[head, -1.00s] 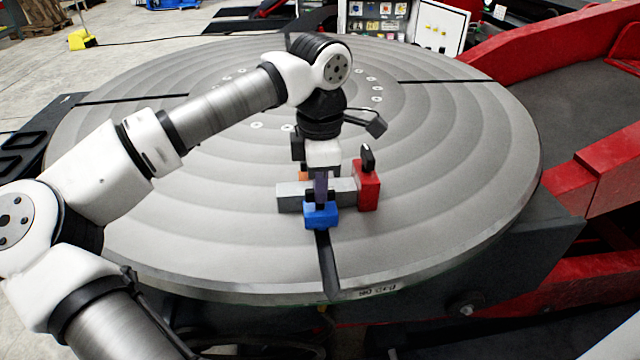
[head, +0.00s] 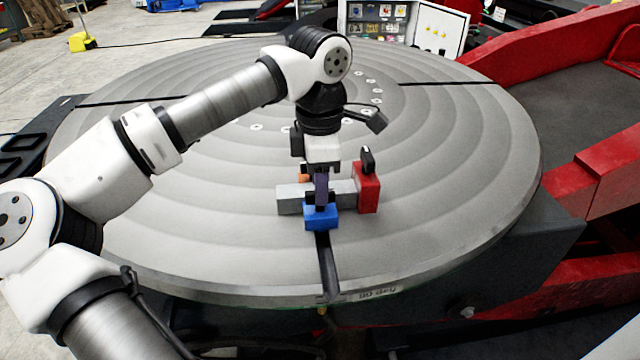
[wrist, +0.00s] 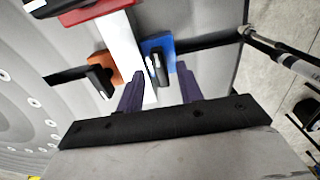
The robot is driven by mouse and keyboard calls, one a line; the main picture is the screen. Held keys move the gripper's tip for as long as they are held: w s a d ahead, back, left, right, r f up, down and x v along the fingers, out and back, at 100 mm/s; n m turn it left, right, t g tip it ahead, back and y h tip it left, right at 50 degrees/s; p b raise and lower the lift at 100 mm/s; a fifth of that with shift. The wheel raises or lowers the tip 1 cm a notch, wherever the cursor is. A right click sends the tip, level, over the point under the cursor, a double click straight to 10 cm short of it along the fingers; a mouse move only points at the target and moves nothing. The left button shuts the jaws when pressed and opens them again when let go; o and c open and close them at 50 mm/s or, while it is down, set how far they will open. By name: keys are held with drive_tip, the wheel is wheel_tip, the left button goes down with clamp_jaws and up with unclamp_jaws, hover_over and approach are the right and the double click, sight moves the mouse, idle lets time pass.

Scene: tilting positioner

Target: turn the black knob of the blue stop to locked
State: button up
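The blue stop (head: 321,217) sits at the near edge of a grey bar (head: 290,196) on the round table; it also shows in the wrist view (wrist: 152,46). Its black knob (wrist: 157,70) shows in the wrist view, elongated and roughly in line with my fingers. My gripper (wrist: 159,82) points down over the blue stop, its two purple fingers apart on either side of the knob, with a visible gap to each. In the head view my gripper (head: 321,190) largely hides the knob.
A red stop (head: 367,188) with an upright black knob (head: 367,160) stands at the bar's right end. An orange stop (wrist: 103,68) with a black knob lies on the bar's other side. A dark slot (head: 327,265) runs to the table's near edge. The surrounding table is clear.

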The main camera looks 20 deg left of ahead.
wheel_tip(320, 180, up, 13)
idle(0.3)
drive_tip(key=shift+f, duration=0.15)
